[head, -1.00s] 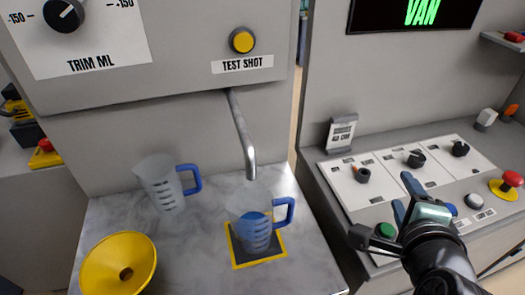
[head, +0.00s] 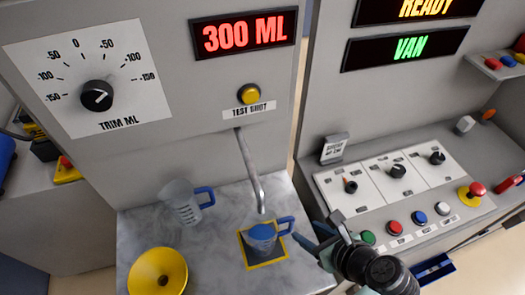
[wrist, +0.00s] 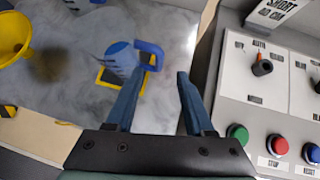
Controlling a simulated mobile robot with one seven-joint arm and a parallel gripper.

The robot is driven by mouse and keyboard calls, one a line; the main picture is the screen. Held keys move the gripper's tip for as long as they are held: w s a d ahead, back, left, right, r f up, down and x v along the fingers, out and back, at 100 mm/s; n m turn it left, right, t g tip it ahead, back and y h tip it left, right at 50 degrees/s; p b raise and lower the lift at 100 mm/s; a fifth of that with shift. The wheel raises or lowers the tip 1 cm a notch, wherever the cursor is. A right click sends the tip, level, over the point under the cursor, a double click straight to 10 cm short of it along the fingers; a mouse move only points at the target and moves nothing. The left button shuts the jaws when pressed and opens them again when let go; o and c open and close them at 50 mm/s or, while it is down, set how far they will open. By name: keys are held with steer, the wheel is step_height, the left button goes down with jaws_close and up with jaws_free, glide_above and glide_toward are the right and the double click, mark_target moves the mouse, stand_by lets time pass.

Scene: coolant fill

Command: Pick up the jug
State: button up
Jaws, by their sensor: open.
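A clear jug with blue liquid and a blue handle (head: 262,237) stands upright on a yellow-bordered dark pad (head: 267,264), under the metal spout (head: 250,170). A second clear jug with a blue handle (head: 182,203) looks empty and stands to its left on the marble top. My gripper (head: 318,230) is open, just right of the filled jug. In the wrist view my gripper (wrist: 166,72) has its fingers apart. The left fingertip overlaps the filled jug's handle (wrist: 148,50) in the picture; I cannot tell whether they touch. Nothing is between the fingers.
A yellow funnel (head: 157,272) sits front left on the marble counter (head: 210,245). On the right a control panel with knobs (head: 397,171) and several buttons, including a green one (wrist: 237,134), is close to my gripper. A display reads 300 ML (head: 243,35).

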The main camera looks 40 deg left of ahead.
mark_target(292, 221)
steer(key=x, duration=0.8)
steer(key=shift+w+a+f+p, duration=0.1)
steer(key=shift+a+f+p, duration=0.1)
steer(key=shift+a+p, duration=0.15)
jaws_close()
steer(key=shift+r, duration=0.15)
stand_by(0.9)
